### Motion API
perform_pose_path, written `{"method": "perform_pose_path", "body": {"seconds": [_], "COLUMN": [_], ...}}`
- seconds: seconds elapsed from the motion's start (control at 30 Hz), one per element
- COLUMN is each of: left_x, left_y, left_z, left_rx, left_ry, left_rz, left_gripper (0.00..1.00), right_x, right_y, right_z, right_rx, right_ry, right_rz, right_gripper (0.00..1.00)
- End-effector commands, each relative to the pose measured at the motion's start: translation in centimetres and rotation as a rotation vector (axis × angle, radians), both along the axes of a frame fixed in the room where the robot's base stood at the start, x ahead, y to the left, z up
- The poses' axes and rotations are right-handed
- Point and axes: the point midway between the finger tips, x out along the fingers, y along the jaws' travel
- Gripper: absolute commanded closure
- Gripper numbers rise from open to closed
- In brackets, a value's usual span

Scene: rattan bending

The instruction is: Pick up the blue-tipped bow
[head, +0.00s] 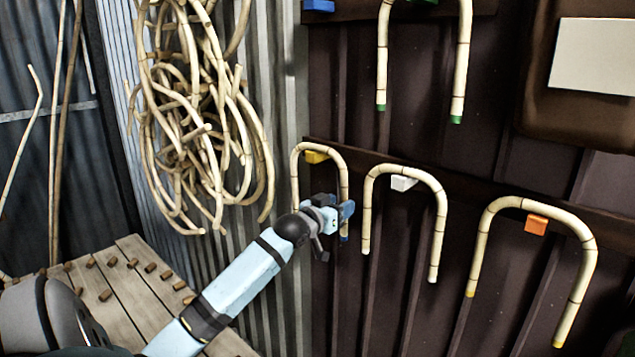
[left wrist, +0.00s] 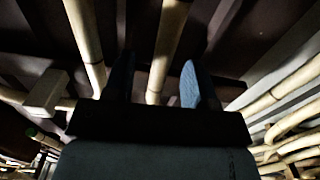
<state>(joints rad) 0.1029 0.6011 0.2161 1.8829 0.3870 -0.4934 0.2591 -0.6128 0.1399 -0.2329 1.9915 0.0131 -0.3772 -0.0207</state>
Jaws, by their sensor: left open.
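A pale rattan bow (head: 318,146) hangs on a yellow peg (head: 316,157) on the dark wall. A blue tip shows at the low end of its right leg; its left leg's end is hidden behind my arm. My left gripper (head: 343,212) is open in front of its right leg. In the left wrist view, a rattan leg (left wrist: 165,45) passes between the two blue fingers (left wrist: 155,85), and another leg (left wrist: 84,40) lies outside them. I cannot tell whether the fingers touch the leg. My right gripper is not in view.
A white-tipped bow (head: 405,169) on a white peg (head: 403,183) hangs close to the right. Beyond it is a bow (head: 520,203) on an orange peg (head: 536,224). A green-tipped bow (head: 462,55) hangs above. Rattan coils (head: 190,120) hang left, above a pegged plank table (head: 130,285).

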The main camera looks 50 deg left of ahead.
Motion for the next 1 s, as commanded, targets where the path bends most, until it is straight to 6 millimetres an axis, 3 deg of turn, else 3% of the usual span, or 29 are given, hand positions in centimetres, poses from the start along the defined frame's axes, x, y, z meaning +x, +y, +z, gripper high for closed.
{"method": "perform_pose_path", "body": {"seconds": [0.23, 0.53, 0.57, 0.77, 1.0], "left_x": [3.6, 4.2, 4.2, 4.2, 4.2], "left_y": [0.7, 0.7, 0.7, 0.7, 0.7], "left_z": [0.3, 0.1, 0.1, 0.1, 0.2], "left_rx": [0.0, 0.001, 0.001, 0.001, 0.001], "left_ry": [-0.001, 0.0, 0.0, 0.0, 0.0], "left_rz": [-0.001, -0.001, -0.001, -0.001, -0.001], "left_gripper": [0.49, 0.49, 0.51, 0.97, 1.0], "right_x": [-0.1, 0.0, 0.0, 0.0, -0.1], "right_y": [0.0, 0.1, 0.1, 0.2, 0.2], "right_z": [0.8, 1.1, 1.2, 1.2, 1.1], "right_rx": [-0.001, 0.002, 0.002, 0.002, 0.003], "right_ry": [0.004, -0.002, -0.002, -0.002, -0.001], "right_rz": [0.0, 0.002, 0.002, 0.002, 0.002], "right_gripper": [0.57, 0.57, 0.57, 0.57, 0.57]}}
